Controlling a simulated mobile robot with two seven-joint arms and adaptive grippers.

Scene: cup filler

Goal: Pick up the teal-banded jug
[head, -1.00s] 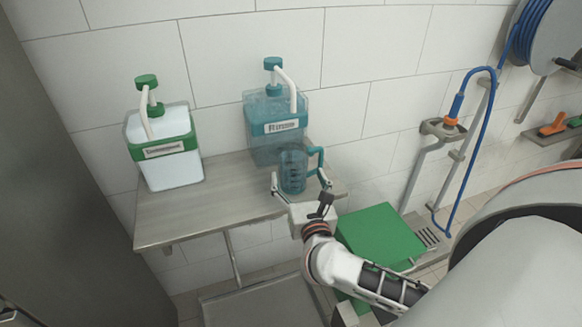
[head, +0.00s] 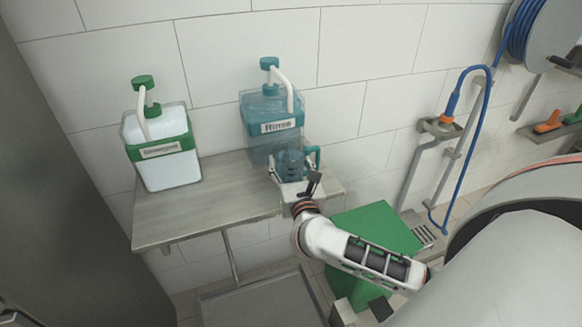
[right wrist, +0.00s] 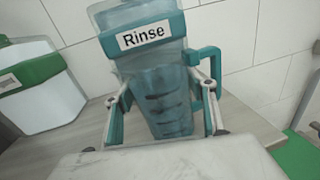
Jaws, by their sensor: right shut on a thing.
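The translucent teal jug (head: 289,158) has a teal side handle (head: 315,155) and stands upright at the right end of the grey shelf (head: 225,190). My right gripper (head: 294,172) is shut on the jug, one finger on each side. In the right wrist view the jug (right wrist: 165,105) shows dark level marks, with its handle on the right. The right gripper's fingers (right wrist: 163,110) flank its body. The jug's base is hidden, so I cannot tell whether it touches the shelf. My left gripper is not in view.
The teal dispenser labelled "Rinse" (head: 272,122) stands right behind the jug against the tiled wall. A green-banded dispenser (head: 162,150) stands at the shelf's left. A green box (head: 375,235) is below right. The shelf's middle is clear.

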